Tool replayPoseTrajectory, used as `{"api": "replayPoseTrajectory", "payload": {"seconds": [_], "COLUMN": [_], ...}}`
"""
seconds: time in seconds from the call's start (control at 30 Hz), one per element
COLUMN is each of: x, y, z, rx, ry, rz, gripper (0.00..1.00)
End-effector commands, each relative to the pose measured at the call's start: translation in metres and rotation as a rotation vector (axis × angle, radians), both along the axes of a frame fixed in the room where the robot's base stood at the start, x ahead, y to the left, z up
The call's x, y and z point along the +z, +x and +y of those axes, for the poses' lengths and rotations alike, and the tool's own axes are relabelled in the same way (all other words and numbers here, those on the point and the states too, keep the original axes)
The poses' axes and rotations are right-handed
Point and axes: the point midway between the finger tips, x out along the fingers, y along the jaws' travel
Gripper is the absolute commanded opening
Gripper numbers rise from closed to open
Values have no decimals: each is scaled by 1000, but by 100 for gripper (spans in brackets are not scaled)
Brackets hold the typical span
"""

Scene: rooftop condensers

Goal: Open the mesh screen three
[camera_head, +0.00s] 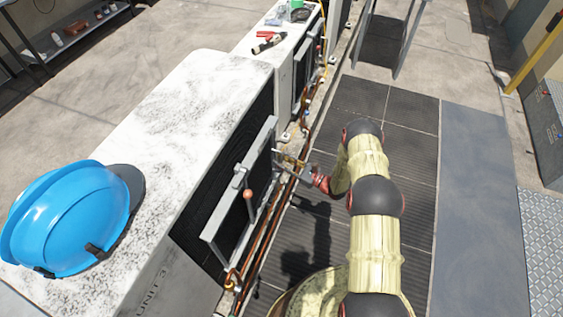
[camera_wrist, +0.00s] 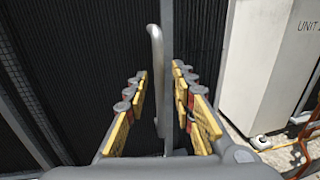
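The mesh screen (camera_head: 232,222) is a grey-framed panel on the side of the near condenser, whose front lettering seems to read unit 3. A lever with an orange-brown knob (camera_head: 248,194) is at the middle of the screen. My gripper (camera_head: 287,160) is by the screen's far edge. In the wrist view my gripper (camera_wrist: 160,105) is open, with yellow-padded fingers on either side of a grey bar handle (camera_wrist: 157,70). Gaps show between the bar and both fingers. Dark mesh (camera_wrist: 90,50) fills the background.
A blue hard hat (camera_head: 70,218) sits on the near condenser's top (camera_head: 165,110). Copper pipes (camera_head: 270,222) run low along the units. A farther condenser (camera_head: 262,62) carries red-handled tools (camera_head: 268,42).

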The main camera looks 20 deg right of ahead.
Motion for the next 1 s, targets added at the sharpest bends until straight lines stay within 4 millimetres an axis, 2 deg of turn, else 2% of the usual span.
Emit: {"api": "replayPoseTrajectory", "payload": {"seconds": [0.3, 0.73, 1.0], "x": [0, 0, 0], "y": [2, 2, 2], "z": [2, 2, 2], "rx": [0, 1, 0], "ry": [1, 0, 0], "rz": [1, 0, 0], "gripper": [25, 1, 0]}}
